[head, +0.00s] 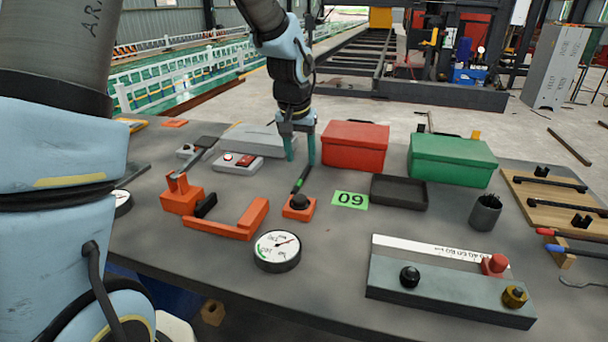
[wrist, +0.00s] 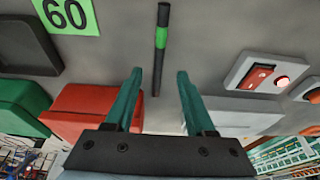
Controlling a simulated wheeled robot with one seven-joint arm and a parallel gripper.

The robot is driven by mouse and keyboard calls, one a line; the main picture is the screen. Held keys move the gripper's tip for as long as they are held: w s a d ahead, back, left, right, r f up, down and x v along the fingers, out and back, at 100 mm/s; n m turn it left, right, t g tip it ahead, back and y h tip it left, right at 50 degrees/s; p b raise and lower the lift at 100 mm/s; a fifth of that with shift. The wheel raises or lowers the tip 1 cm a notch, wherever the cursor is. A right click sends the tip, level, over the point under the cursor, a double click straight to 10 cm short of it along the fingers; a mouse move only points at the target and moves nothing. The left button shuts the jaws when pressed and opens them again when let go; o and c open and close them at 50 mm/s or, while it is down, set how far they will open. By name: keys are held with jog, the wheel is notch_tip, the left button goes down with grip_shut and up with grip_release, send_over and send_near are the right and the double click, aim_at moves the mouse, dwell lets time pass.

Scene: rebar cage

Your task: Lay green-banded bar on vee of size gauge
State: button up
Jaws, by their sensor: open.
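The dark bar with a green band (head: 299,183) slants from below my gripper toward a small orange block with a black knob. In the wrist view the green-banded bar (wrist: 162,42) runs from the top edge to the space between my fingertips. My gripper (head: 300,161) is open and points down, with its teal fingers apart; in the wrist view my gripper (wrist: 160,72) holds nothing, and I cannot tell its exact height above the bar. An orange notched block, which looks like the vee of the size gauge (head: 181,194), stands left, beside an orange bracket (head: 235,222).
A red box (head: 355,146) and a green box (head: 452,160) stand behind and right. A green 60 card (head: 350,199), black tray (head: 399,192), round dial (head: 277,251) and grey fixture (head: 445,290) lie nearer. Bare table shows between them.

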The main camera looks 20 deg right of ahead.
aim_at(304, 173)
jog(key=p+x, duration=0.1)
jog(key=x, duration=0.4)
jog(key=shift+d, duration=0.1)
grip_shut()
dwell(0.3)
jog(key=shift+r, duration=0.1)
dwell(0.9)
